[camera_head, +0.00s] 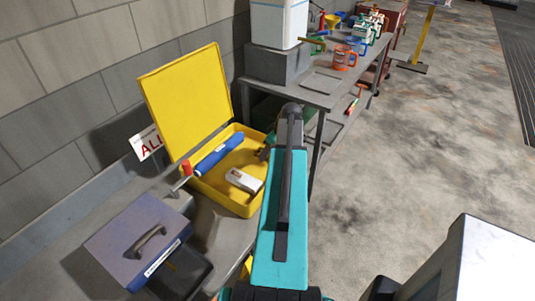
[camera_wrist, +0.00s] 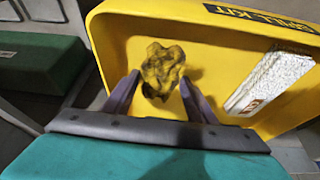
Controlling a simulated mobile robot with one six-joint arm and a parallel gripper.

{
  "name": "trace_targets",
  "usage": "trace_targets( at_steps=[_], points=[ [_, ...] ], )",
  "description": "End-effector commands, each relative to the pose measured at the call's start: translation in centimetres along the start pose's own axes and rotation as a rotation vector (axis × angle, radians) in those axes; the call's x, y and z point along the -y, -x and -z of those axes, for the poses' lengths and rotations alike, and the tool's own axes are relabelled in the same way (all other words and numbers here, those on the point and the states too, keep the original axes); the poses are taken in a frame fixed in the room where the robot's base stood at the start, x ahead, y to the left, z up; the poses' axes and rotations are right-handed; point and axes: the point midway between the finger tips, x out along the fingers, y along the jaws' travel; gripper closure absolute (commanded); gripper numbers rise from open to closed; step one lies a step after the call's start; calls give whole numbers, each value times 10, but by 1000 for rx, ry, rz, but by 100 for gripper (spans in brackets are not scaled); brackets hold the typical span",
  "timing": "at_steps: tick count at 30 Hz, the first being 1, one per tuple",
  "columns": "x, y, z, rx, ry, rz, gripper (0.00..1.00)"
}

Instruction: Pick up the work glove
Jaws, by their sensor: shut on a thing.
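The work glove (camera_wrist: 163,68) looks like a crumpled, dark yellowish lump in the wrist view. It is between the two fingers of my gripper (camera_wrist: 160,82), which is shut on it. Glove and fingers are over the inside of the open yellow spill kit box (camera_wrist: 105,50). I cannot tell whether the glove still touches the box floor. In the head view my arm covers the right side of the yellow box (camera_head: 240,206), and the glove is hidden or too small to make out.
A white packet (camera_head: 244,181) and a blue roll (camera_head: 218,154) lie in the box. Its yellow lid (camera_head: 187,98) stands open by the wall. A blue-grey case (camera_head: 137,238) with a handle is at front left.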

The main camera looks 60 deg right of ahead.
Motion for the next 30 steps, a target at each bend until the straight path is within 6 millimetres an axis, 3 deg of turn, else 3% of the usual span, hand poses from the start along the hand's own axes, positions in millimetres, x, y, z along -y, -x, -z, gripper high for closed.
trace_targets(
  at_steps=[11, 30],
  points=[
    [0, 13, 6, -1, 0, -1, 70],
    [-1, 78, 33, -1, 1, -2, 70]
  ],
)
